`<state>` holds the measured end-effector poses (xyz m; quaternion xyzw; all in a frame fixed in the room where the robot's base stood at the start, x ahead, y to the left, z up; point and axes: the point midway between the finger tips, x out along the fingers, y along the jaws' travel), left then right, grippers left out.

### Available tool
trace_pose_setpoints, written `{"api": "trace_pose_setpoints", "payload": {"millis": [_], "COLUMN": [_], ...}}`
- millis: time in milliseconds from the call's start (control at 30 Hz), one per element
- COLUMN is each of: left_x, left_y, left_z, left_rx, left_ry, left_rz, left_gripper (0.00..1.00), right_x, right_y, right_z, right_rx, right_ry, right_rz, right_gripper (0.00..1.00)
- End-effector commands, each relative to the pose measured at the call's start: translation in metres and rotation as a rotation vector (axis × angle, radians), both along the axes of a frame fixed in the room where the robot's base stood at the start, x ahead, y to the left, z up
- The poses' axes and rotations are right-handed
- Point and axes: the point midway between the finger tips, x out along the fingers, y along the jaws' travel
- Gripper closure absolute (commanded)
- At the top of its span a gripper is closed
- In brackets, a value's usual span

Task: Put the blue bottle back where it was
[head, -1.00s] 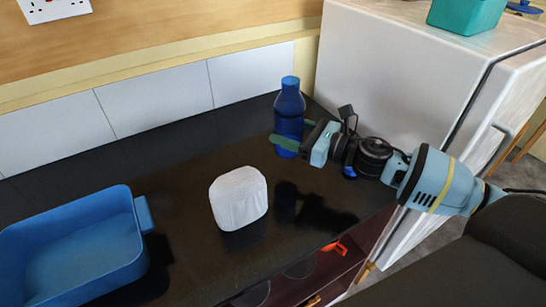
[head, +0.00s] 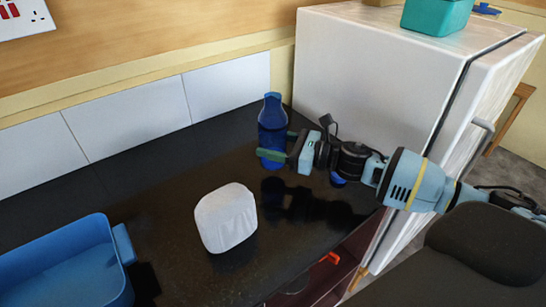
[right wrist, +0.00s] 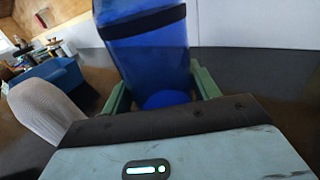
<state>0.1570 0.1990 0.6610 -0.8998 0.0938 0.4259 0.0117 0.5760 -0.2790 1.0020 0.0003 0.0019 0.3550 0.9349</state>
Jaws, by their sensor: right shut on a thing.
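The blue bottle (head: 272,118) is upright at the back right of the dark counter (head: 150,185), near the white fridge. My right gripper (head: 272,155) reaches in from the right and is shut on the bottle's lower part. In the right wrist view the bottle (right wrist: 147,50) stands between the two green fingers, with a dark band around it. I cannot tell for sure whether the bottle's base touches the counter. My left gripper is not in view.
A white rounded block (head: 226,218) stands on the counter in front of the bottle. A blue bin (head: 60,265) is at the front left. The white fridge (head: 385,75) borders the counter at right, with a teal container (head: 437,15) on top. The back-left counter is clear.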

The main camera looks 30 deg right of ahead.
Motion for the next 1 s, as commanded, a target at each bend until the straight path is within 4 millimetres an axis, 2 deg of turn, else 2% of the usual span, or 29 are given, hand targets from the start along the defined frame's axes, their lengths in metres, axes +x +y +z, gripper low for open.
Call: {"api": "trace_pose_setpoints", "payload": {"millis": [167,500,933,967,1000], "left_x": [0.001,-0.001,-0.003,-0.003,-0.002], "left_y": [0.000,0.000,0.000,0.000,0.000], "left_z": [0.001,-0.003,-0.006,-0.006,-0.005], "left_rx": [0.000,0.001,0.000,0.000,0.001], "left_ry": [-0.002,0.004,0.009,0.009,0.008], "left_rz": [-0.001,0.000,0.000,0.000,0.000], "left_gripper": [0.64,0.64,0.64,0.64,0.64], "right_x": [0.000,0.000,0.000,0.000,0.000], "right_y": [0.000,0.000,0.000,0.000,0.000], "right_z": [-0.001,-0.037,-0.042,-0.043,-0.042], "right_rx": [0.000,0.001,0.000,-0.001,-0.001], "right_ry": [-0.003,-0.001,-0.001,-0.001,-0.002], "right_rz": [-0.001,-0.001,-0.001,-0.001,-0.001], "right_gripper": [0.74,0.74,0.74,0.39,0.33]}}
